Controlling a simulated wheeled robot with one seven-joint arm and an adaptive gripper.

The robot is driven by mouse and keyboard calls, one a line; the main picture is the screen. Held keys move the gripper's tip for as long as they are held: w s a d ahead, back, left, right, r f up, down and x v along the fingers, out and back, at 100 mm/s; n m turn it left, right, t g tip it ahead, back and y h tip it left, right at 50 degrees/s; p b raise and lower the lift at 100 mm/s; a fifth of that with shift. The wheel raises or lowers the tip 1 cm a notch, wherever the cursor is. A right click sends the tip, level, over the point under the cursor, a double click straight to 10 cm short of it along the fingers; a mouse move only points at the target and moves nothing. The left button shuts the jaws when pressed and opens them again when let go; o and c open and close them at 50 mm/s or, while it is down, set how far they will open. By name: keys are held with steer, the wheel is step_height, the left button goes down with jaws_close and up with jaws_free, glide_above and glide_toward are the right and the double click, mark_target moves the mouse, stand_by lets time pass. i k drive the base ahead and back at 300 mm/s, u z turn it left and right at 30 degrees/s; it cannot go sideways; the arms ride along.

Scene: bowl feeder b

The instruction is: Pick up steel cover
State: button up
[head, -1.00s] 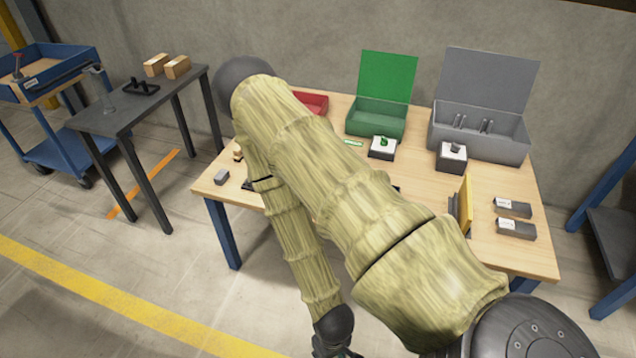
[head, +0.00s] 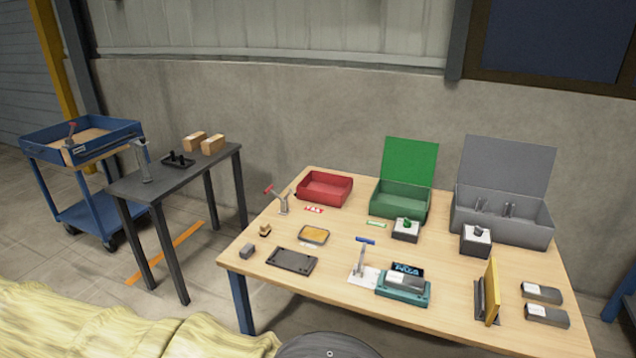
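I cannot tell for certain which thing is the steel cover. A flat dark grey plate (head: 291,260) with small holes near its corners lies at the front left of the wooden table (head: 450,240). Two grey blocks with pale labels, one farther back (head: 542,293) and one nearer (head: 547,315), lie at the right end. A small grey block (head: 247,251) sits near the left edge. My gripper is out of view; only parts of my sleeved arm show along the bottom left.
A red bin (head: 325,188), an open green box (head: 400,200) and an open grey box (head: 505,215) stand along the back. A dark side table (head: 150,180) is left.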

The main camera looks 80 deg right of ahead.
mark_target(403, 281)
steer(key=u, duration=0.2)
steer(key=k, duration=0.75)
steer(key=z, duration=1.25)
